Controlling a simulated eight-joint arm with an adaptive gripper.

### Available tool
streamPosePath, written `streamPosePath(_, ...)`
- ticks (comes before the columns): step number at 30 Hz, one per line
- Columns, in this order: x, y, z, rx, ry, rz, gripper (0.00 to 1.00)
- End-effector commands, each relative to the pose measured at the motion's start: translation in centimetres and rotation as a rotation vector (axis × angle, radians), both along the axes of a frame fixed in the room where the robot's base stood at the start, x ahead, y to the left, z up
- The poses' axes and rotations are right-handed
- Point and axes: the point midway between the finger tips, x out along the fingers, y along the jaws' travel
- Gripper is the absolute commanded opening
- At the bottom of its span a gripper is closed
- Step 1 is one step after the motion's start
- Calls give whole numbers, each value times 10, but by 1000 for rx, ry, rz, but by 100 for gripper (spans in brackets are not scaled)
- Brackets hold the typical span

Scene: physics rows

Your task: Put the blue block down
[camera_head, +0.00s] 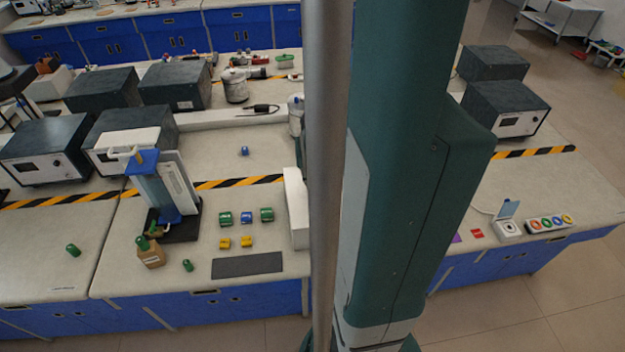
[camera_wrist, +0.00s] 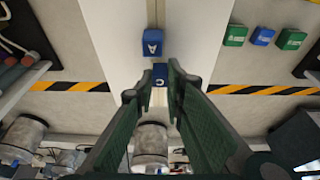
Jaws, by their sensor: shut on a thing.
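My gripper (camera_wrist: 152,82) shows in the wrist view, its two green fingers reaching up from the bottom. It is shut on a blue block (camera_wrist: 160,74) marked C, seen between the fingertips and partly hidden by the fingers. Another blue block (camera_wrist: 153,44), marked A, shows just above it; I cannot tell whether the two touch. In the head view my arm and a pole hide the gripper and the held block. A small blue block (camera_head: 244,151) lies alone on the bench beyond the striped tape.
A white divider (camera_head: 297,207) stands on the bench and also shows in the wrist view (camera_wrist: 115,40). Left of it in the head view are green (camera_head: 225,218), blue (camera_head: 246,217) and yellow blocks (camera_head: 225,243) by a dark mat (camera_head: 247,266). Bare bench surrounds the lone blue block.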

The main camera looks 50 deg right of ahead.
Motion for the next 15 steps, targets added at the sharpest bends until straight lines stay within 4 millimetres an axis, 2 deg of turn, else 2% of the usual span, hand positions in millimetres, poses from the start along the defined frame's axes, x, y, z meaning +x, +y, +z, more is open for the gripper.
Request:
streamPosePath(4,0,0,-7,0,0,0,7)
streamPosePath(15,0,0,-8,0,0,0,7)
